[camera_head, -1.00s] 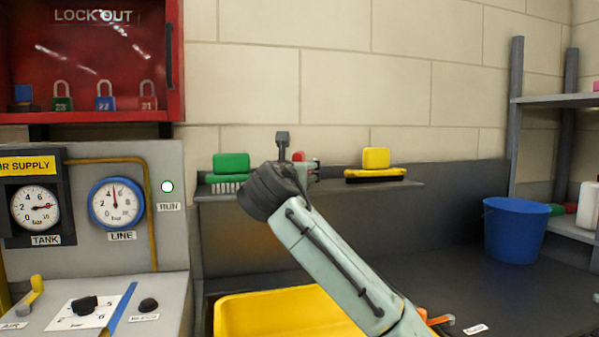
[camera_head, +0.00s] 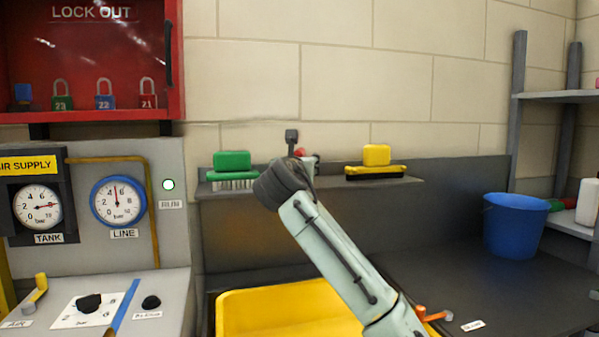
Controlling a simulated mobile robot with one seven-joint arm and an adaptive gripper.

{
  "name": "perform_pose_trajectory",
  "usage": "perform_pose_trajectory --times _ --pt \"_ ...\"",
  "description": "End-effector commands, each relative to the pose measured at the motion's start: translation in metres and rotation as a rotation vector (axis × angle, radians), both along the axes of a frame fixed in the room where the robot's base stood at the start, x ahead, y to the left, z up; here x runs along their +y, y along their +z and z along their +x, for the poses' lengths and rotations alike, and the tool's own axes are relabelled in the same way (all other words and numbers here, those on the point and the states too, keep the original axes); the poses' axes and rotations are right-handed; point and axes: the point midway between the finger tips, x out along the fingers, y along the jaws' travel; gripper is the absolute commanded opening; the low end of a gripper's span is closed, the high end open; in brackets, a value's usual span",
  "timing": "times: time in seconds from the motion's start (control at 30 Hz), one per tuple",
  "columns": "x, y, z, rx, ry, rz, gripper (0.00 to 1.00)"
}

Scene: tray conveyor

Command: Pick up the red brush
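The red brush (camera_head: 300,152) shows only as a small patch of red on the wall shelf, between a green brush and a yellow brush. My wrist hides most of it. My arm reaches up from the lower right, and its dark wrist end (camera_head: 283,181) is in front of the shelf. My gripper is mostly hidden behind the wrist, with only a dark upright part and a small grey part showing. I cannot see the fingertips, or whether they touch the red brush.
The green brush (camera_head: 232,166) and the yellow brush (camera_head: 376,156) sit on the shelf (camera_head: 408,184) either side. A yellow tub (camera_head: 250,312) is below. A blue bucket (camera_head: 514,228) stands on the dark counter at right. A gauge panel (camera_head: 170,240) is at left.

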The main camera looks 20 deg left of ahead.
Motion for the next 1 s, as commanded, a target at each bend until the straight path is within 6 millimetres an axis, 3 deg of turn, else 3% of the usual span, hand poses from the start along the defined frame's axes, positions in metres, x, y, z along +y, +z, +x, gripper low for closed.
perform_pose_trajectory --times 0.7,1.0 --pt "0.0000 0.0005 -0.0003 -0.001 0.000 0.000 0.00" --pt "-0.0001 0.0052 -0.0001 -0.001 -0.001 0.000 0.00"
